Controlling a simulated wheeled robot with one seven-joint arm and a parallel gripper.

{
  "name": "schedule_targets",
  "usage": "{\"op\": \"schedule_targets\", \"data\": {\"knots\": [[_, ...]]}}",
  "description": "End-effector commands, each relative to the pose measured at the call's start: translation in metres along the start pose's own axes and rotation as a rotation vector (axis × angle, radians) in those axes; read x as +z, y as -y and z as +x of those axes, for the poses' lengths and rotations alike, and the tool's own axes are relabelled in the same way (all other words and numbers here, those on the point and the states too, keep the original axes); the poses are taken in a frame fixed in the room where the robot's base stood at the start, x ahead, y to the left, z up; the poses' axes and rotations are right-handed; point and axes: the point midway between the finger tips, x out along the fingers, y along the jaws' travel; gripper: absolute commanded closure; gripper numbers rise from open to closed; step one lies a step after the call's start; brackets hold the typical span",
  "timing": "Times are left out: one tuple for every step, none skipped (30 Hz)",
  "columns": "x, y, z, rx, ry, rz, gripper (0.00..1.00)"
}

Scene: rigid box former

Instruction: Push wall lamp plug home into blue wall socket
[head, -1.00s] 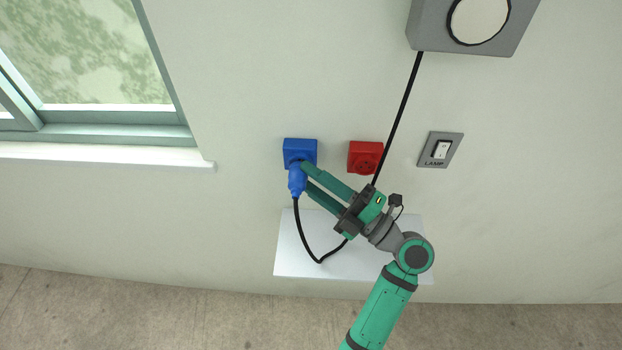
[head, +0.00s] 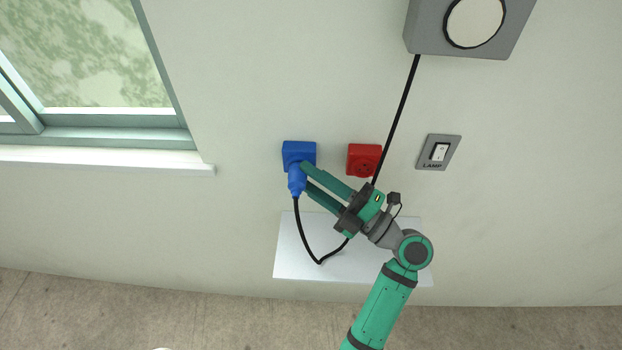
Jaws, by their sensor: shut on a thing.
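The blue wall socket (head: 299,151) is on the wall left of centre. The blue plug (head: 297,181) is at the lower part of the socket's front, with its black cord hanging below it. My gripper (head: 303,176) is shut on the plug, reaching in from the lower right. The plug appears to meet the socket. Its pins and how deep it sits cannot be seen from here. The wall lamp (head: 474,22) is at the top right, and a black cord runs down from it behind my gripper.
A red socket (head: 364,159) is just right of the blue one, close above my fingers. A lamp switch (head: 438,152) is further right. A white shelf (head: 300,262) lies below, with the cord looping over it. A window (head: 90,70) with a sill is at the left.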

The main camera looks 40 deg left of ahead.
Motion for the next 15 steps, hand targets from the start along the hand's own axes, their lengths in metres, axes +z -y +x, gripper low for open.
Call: {"op": "schedule_targets", "data": {"knots": [[0.0088, -0.0026, 0.0054, 0.005, 0.019, -0.006, 1.0], [0.0089, -0.0025, 0.0057, 0.005, 0.019, -0.005, 1.0], [0.0089, -0.0023, 0.0059, 0.005, 0.018, -0.005, 1.0], [0.0088, -0.0022, 0.0061, 0.005, 0.018, -0.005, 1.0], [0.0088, -0.002, 0.0063, 0.005, 0.018, -0.005, 1.0], [0.0087, -0.0019, 0.0065, 0.004, 0.017, -0.004, 1.0], [0.0086, -0.0018, 0.0067, 0.004, 0.017, -0.004, 1.0], [0.0086, -0.0017, 0.0068, 0.004, 0.016, -0.004, 1.0], [0.0086, -0.0015, 0.007, 0.004, 0.016, -0.003, 0.61], [0.0085, -0.0014, 0.0072, 0.004, 0.016, -0.003, 0.54], [0.0086, -0.0014, 0.0073, 0.004, 0.016, -0.003, 0.49], [0.0085, -0.0012, 0.0074, 0.004, 0.016, -0.003, 0.49], [0.0085, -0.0011, 0.0074, 0.004, 0.016, -0.002, 0.49], [0.0085, -0.0009, 0.0074, 0.004, 0.015, -0.002, 0.49], [0.0084, -0.0008, 0.0075, 0.004, 0.015, -0.002, 0.49]]}}
